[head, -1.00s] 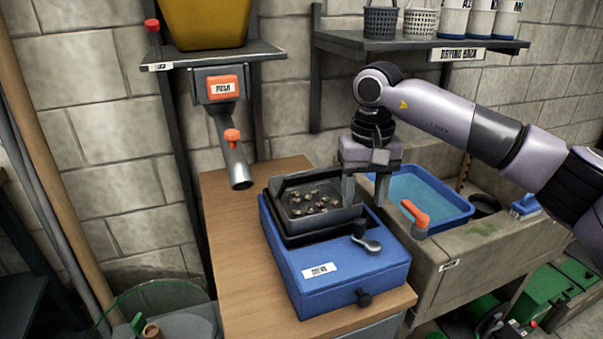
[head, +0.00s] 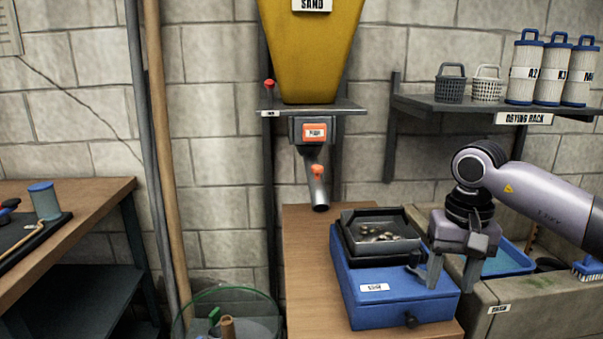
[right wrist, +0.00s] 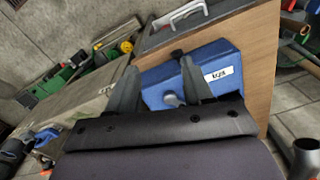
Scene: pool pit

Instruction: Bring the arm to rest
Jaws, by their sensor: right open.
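My right gripper (head: 451,275) is open, fingers pointing down, at the right side of the blue sieve box (head: 385,307). I cannot tell whether it touches the box's crank handle (head: 418,266). In the right wrist view, nothing shows held between the two spread fingers (right wrist: 160,95), and the blue box (right wrist: 218,68) lies beyond them. My right arm (head: 550,195) comes in from the right, bent, with the gripper below its wrist. A dark tray (head: 380,217) with small brownish lumps sits on top of the box. My left gripper is not in view.
A yellow sand hopper (head: 310,55) with a spout hangs above the wooden bench (head: 305,240). A stone sink (head: 490,310) with a blue basin (head: 508,259) is at right, under the drying rack shelf (head: 520,118).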

